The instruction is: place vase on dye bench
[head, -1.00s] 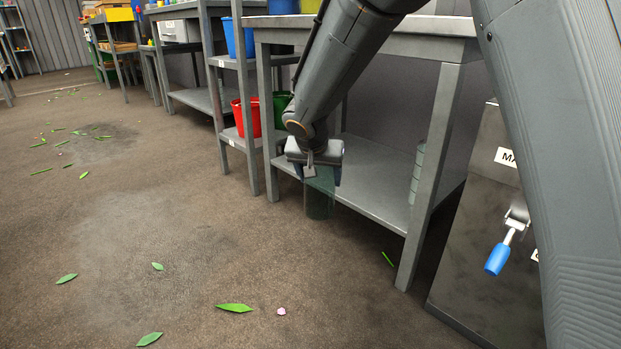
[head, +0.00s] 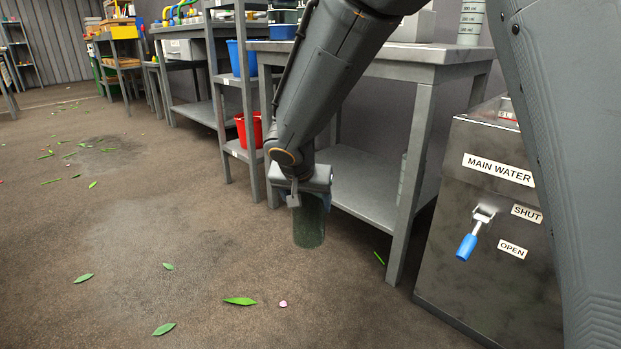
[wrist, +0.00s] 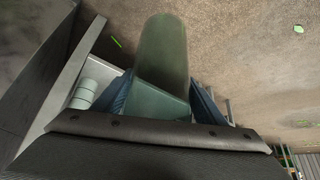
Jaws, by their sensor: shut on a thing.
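My gripper (head: 309,198) is shut on a dark green, see-through vase (head: 309,225), which hangs below it, roughly upright, in the head view. In the wrist view the vase (wrist: 163,45) sits between the two blue-grey fingers of my gripper (wrist: 160,100). The vase is above the floor, in front of a grey metal bench (head: 430,56) and lower than its top. No label shows whether this is the dye bench. My arm hides part of its top and the things on it.
A water cabinet (head: 470,200) with a blue-handled lever (head: 466,247) stands right of the bench. A graduated container (head: 470,22) stands on the bench's back right. Left is a shelf rack with a blue bucket (head: 240,58) and red bucket (head: 248,131). The floor at left is open, with scattered leaves.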

